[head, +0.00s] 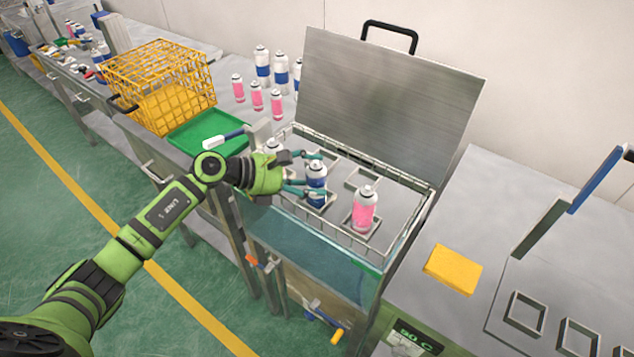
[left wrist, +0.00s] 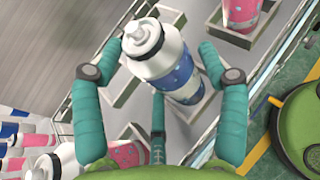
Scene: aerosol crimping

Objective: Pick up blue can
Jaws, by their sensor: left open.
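The blue can (head: 317,182), white on top with a blue lower body, stands in a square holder inside the wire basket of the bath. My left gripper (head: 308,172) reaches in from the left, its teal fingers on either side of the can. In the left wrist view the blue can (left wrist: 168,62) sits between the open fingers of my left gripper (left wrist: 160,85); gaps show between fingers and can. A pink can (head: 364,208) stands in a holder to the right, and another can (head: 273,150) is partly hidden behind the gripper. My right gripper is not in view.
The raised metal lid (head: 390,100) stands behind the wire basket (head: 405,180). Several blue and pink cans stand on the table behind, near a green tray (head: 205,132) and a yellow crate (head: 160,85). A yellow block (head: 453,269) lies on the right counter.

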